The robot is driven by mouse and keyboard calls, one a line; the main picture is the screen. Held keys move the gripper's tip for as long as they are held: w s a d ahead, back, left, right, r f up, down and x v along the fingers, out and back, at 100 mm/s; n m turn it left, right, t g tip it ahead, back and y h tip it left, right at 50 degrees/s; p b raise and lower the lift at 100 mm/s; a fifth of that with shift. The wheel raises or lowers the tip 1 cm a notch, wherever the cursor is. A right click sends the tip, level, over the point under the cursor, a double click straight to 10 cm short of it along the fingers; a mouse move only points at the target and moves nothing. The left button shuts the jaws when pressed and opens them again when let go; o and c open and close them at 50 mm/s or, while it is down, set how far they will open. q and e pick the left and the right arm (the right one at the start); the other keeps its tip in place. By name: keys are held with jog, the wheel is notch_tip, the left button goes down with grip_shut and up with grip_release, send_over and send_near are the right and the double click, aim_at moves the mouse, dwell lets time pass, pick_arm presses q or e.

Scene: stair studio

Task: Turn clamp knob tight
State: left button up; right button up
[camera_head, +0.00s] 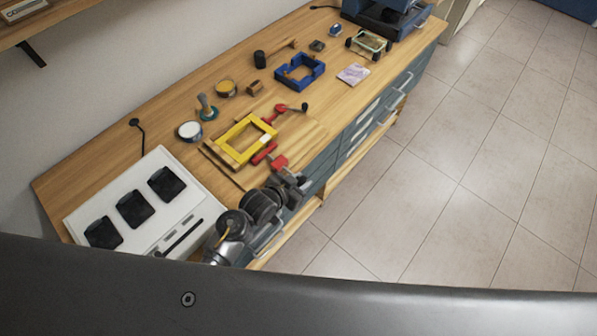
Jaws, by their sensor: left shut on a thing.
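A yellow frame (233,133) lies on a wooden board on the workbench. A red clamp (264,153) sits at its near right edge, with another red part (279,162) beside my gripper. My left gripper (291,177) is at this near clamp, shut on what appears to be its knob; the fingers hide the knob. A second red clamp (281,109) sits at the frame's far right corner, with a dark knob (304,107) sticking out to the right. How tight either clamp is cannot be seen. My right gripper is not in view.
A white tray (151,167) with black bins stands at the near left. A blue frame (312,66), a mallet (272,53), a white-topped tin (190,131) and a brush-like tool (207,108) lie farther back. The bench's drawer front and open floor (440,180) are to the right.

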pick_arm(q)
jog(key=shift+s+d+g+y+p, duration=0.25)
jog(key=shift+d+g+y+p, duration=0.1)
jog(key=shift+g+p, duration=0.2)
jog(key=shift+f, duration=0.1)
jog(key=o, duration=0.8)
jog(key=shift+d, duration=0.1)
jog(key=shift+w+a, duration=0.15)
jog(key=shift+a, duration=0.05)
